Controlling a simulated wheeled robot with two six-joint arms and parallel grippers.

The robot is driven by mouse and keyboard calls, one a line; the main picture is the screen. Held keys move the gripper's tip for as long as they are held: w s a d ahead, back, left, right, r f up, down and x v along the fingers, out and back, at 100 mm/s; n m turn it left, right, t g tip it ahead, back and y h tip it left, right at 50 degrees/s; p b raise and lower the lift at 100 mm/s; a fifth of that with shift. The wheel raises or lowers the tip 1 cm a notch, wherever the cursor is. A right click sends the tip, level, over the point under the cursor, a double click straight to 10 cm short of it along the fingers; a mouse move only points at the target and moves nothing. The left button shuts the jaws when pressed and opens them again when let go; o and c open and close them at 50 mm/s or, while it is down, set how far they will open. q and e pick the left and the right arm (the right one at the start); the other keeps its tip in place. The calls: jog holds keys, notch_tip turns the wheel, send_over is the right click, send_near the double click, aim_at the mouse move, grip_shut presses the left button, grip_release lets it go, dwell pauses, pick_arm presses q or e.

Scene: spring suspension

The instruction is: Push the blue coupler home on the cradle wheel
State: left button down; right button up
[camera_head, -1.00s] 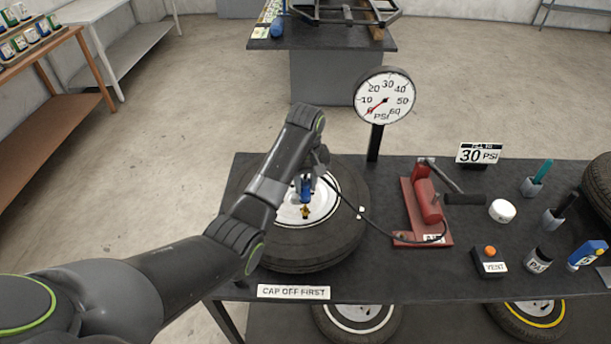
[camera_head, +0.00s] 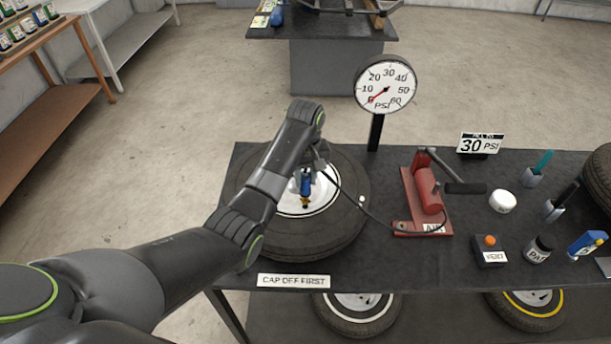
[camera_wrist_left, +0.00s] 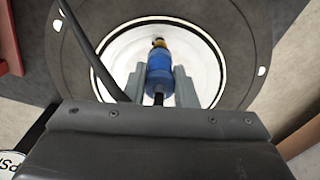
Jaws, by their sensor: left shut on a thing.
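The blue coupler (camera_head: 306,184) is held between the fingers of my left gripper (camera_head: 306,178), over the cradle wheel (camera_head: 300,240), a dark tyre with a white rim lying flat on the bench. In the left wrist view the blue coupler (camera_wrist_left: 160,68) sits between the two grey fingers of my left gripper (camera_wrist_left: 160,82). A brass fitting (camera_wrist_left: 158,43) shows at the coupler's far end; in the head view its brass (camera_head: 305,203) shows just under the coupler. I cannot tell how deep the coupler sits. My right gripper is not in view.
A black hose runs from the coupler to the red pump (camera_head: 427,190). The gauge (camera_head: 386,84) stands behind the wheel, its needle near zero. The vent box (camera_head: 489,250), paint jar (camera_head: 539,248) and white tub (camera_head: 502,201) stand at the right. The "CAP OFF FIRST" label (camera_head: 294,281) is at the front edge.

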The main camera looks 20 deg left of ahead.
pick_arm(q)
jog(key=shift+f, duration=0.55)
jog(key=shift+f+b, duration=0.3)
jog(key=shift+f, duration=0.2)
jog(key=c, duration=1.1)
grip_release()
jog(key=shift+r, duration=0.15)
notch_tip(320, 180, up, 2)
jog(key=shift+p, duration=0.6)
jog(key=shift+r, duration=2.4)
